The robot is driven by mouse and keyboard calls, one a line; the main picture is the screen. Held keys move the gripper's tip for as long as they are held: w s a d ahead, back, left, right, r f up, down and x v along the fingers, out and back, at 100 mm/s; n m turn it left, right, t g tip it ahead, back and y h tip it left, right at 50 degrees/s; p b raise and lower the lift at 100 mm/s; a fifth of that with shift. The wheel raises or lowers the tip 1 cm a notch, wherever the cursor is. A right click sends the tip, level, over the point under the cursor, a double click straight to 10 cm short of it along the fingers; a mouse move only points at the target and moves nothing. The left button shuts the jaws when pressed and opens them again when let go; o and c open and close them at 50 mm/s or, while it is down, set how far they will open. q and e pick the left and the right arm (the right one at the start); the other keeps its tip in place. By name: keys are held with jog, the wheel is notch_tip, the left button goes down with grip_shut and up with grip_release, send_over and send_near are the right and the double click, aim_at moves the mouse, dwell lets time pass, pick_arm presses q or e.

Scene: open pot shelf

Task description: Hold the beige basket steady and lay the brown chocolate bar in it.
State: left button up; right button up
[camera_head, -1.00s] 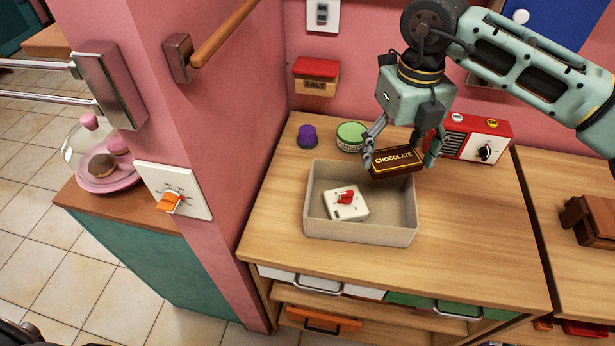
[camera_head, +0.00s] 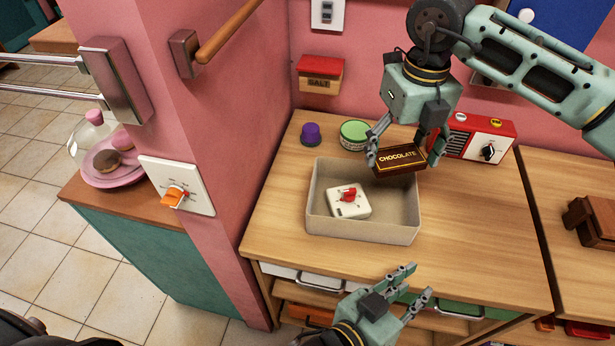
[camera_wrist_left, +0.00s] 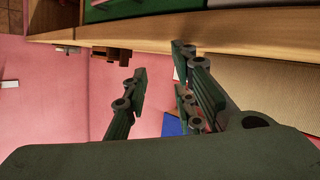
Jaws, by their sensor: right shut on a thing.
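The beige basket (camera_head: 362,231) stands on the wooden counter with a white box with a red knob (camera_head: 348,201) inside it. My right gripper (camera_head: 402,160) is shut on the brown chocolate bar (camera_head: 399,161), holding it above the basket's back right corner. My left gripper (camera_head: 412,284) is open and empty, low in front of the counter's front edge, apart from the basket. In the left wrist view its fingers (camera_wrist_left: 165,95) are spread, with a beige surface (camera_wrist_left: 265,85), likely the basket's wall, beyond them at the right.
A purple-topped jar (camera_head: 311,134) and a green-lidded tin (camera_head: 354,134) stand behind the basket. A red and white radio (camera_head: 480,138) stands at the back right. The counter (camera_head: 475,220) right of the basket is clear. Drawers (camera_head: 300,312) lie below its front edge.

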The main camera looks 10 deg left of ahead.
pick_arm(q)
jog(key=w+a+r+m+t+h, duration=0.1)
jog(key=w+a+r+t, duration=0.1)
jog(key=r, duration=0.4)
jog(key=w+a+r+m+t, duration=0.1)
jog(key=w+a+r, duration=0.15)
jog(key=r, duration=0.35)
jog(key=w+a+n+y, duration=0.2)
jog(key=a+y, duration=0.2)
jog(key=a, duration=0.1)
jog(key=w+a+n+y, duration=0.3)
jog(key=a, duration=0.3)
jog(key=w+a+n+y, duration=0.2)
jog(key=a+n+y, duration=0.1)
jog(key=a, duration=0.3)
jog(key=shift+w+f+y, duration=0.15)
jog(key=shift+w+y, duration=0.25)
jog(key=shift+y, duration=0.4)
send_near(312, 186)
jog(key=x, duration=0.2)
jog(key=f+x, duration=0.1)
jog(key=x, duration=0.1)
jog(key=shift+a, duration=0.15)
jog(key=x, duration=0.7)
jog(key=shift+s+f, duration=0.1)
jog(key=shift+f, duration=0.05)
jog(key=shift+w+f, duration=0.15)
jog(key=shift+w, duration=0.25)
jog(key=shift+c, duration=0.5)
